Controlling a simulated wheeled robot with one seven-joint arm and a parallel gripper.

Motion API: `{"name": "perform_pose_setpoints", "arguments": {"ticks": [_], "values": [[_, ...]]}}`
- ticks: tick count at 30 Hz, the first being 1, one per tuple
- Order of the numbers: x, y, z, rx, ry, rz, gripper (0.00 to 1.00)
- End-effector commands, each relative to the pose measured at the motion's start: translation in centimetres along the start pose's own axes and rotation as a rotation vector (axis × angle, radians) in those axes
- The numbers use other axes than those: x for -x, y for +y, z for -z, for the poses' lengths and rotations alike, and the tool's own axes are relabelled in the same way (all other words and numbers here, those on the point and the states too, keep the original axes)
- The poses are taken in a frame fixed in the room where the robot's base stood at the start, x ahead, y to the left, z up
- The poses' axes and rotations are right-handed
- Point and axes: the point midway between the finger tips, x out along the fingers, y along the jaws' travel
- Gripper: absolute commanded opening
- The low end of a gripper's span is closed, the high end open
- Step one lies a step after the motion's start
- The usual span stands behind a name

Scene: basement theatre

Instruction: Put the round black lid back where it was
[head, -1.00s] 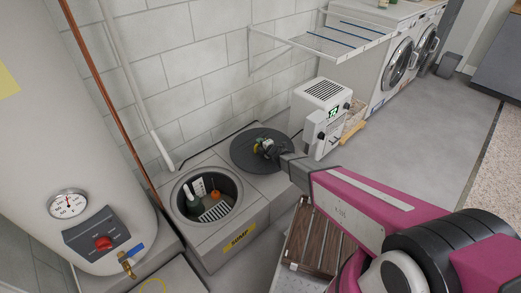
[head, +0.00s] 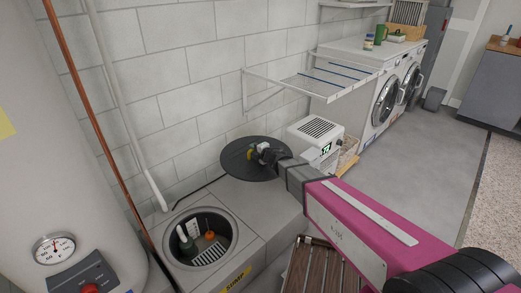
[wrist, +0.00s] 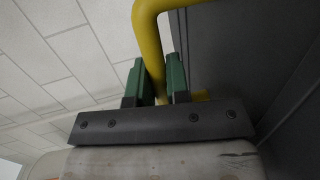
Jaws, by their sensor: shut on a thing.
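The round black lid (head: 240,165) is in the head view, right of and above the open sump pit (head: 172,240). My gripper (head: 262,152) is at its middle, shut on the lid's yellow handle. In the wrist view the yellow handle (wrist: 148,40) stands between my green-padded fingers (wrist: 157,82), and the dark lid (wrist: 225,60) fills the right side. The lid appears raised above the grey sump box (head: 262,210).
A water heater (head: 60,150) stands at left, with a copper pipe (head: 85,120) and a white pipe (head: 118,110) beside the pit. A dehumidifier (head: 316,138) is right of the lid. A wire shelf (head: 315,85) hangs on the wall behind. A slatted wooden thing (head: 318,268) lies below my arm.

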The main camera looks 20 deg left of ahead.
Motion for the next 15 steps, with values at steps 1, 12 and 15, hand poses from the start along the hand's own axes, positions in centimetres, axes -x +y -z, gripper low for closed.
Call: {"name": "perform_pose_setpoints", "arguments": {"ticks": [1, 12, 15], "values": [[0.1, 0.3, 0.0, 0.0, 0.0, -0.001, 0.0], [3.7, 2.1, -4.7, -0.014, -0.092, -0.001, 0.0], [6.4, 3.0, -8.0, -0.025, -0.16, 0.0, 0.0]]}}
